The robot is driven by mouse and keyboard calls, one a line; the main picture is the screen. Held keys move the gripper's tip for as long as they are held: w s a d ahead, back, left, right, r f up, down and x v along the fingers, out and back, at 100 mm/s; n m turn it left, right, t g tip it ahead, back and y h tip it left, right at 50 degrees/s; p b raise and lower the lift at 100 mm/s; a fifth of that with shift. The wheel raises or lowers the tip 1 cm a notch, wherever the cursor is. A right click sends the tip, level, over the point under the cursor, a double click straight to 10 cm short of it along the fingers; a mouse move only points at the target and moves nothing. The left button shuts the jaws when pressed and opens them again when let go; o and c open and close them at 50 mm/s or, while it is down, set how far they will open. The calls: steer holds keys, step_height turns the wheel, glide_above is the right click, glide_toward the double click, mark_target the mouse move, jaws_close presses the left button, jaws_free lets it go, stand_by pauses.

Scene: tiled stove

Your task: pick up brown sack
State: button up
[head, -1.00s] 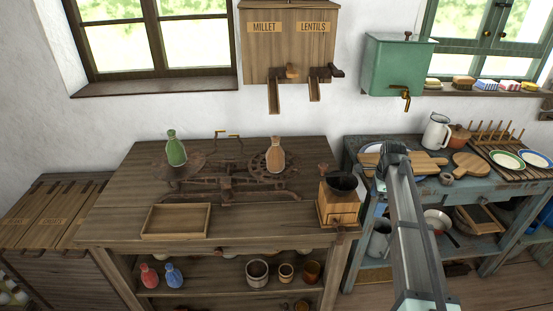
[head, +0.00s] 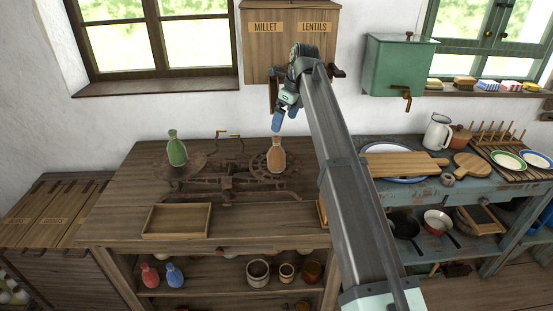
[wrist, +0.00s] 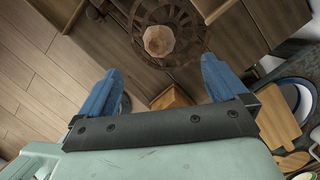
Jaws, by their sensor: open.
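The brown sack (head: 276,156) stands upright on the right pan of an old scale on the wooden table. In the wrist view its top (wrist: 158,41) shows ahead of my fingers, roughly centred between them. My gripper (head: 278,120) is just above the sack in the head view, with its blue fingers pointing down. The wrist view shows the two blue fingers (wrist: 161,84) spread wide, with nothing between them. The gripper appears apart from the sack.
A green sack (head: 176,148) stands on the scale's left pan. An empty wooden tray (head: 177,221) lies in front. My arm hides most of the coffee grinder. The dispenser box (head: 262,45) with spouts hangs on the wall close behind my gripper. Red and blue sacks sit on the shelf below.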

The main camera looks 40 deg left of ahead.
mark_target(279, 138)
steer(key=x, duration=0.8)
steer(key=shift+f, duration=0.2)
steer(key=shift+s+x, duration=0.15)
steer(key=shift+x, duration=1.15)
steer(key=shift+s+x, duration=0.1)
steer(key=shift+x, duration=1.25)
steer(key=shift+c, duration=0.3)
steer(key=c, duration=1.4)
